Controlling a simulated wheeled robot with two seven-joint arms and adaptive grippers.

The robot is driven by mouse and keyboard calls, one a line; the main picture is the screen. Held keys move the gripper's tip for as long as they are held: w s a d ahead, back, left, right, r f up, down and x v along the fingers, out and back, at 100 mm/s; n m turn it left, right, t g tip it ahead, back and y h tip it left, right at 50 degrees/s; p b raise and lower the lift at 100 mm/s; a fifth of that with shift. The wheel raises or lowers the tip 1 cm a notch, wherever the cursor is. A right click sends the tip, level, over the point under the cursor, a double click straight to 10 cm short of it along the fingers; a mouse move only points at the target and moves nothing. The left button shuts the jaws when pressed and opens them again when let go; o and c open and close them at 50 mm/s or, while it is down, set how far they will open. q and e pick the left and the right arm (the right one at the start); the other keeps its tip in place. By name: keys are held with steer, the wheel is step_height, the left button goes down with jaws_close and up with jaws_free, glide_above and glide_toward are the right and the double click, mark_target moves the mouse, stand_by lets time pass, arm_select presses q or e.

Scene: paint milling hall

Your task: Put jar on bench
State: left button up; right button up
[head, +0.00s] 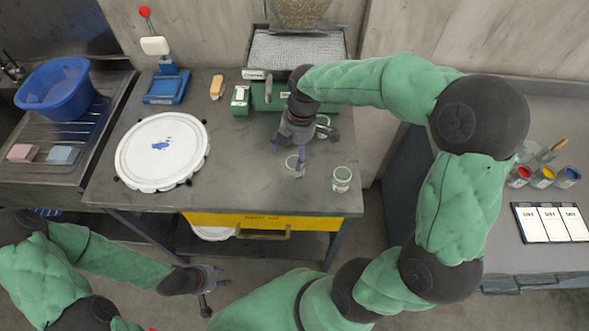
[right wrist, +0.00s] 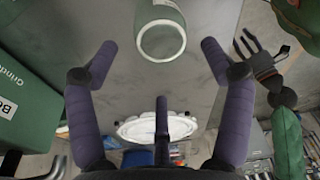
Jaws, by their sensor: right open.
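The grey bench (head: 240,190) has a yellow drawer front. Three small clear glass jars stand on its right half: one jar (head: 294,166) at my right gripper, one jar (head: 342,179) nearer the front right corner, and one jar (head: 323,127) behind, partly hidden by the gripper. My right gripper (head: 289,157) is open and points down at the first jar. My left gripper (head: 208,289) is spread open and empty, low before the bench.
A white round plate-like disc (head: 162,150) lies on the bench's left half. Behind are a blue-based stand (head: 167,87), a yellow-brown block (head: 217,87) and a green machine (head: 268,96). A sink with a blue tub (head: 55,88) is left; a counter with paint cups (head: 543,176) is right.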

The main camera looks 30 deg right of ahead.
mark_target(294, 165)
steer(key=shift+a+f, duration=0.1)
steer(key=shift+f, duration=0.5)
steer(key=f+b, duration=0.1)
steer(key=f, duration=0.1)
steer(key=s+f+b, duration=0.1)
steer(key=f, duration=0.1)
steer(key=shift+f, duration=0.25)
steer(key=shift+w+f, duration=0.15)
steer(key=shift+f, duration=0.3)
steer(key=shift+c, duration=0.3)
steer(key=c, duration=1.1)
steer(key=shift+c, duration=0.2)
steer(key=shift+r, duration=0.1)
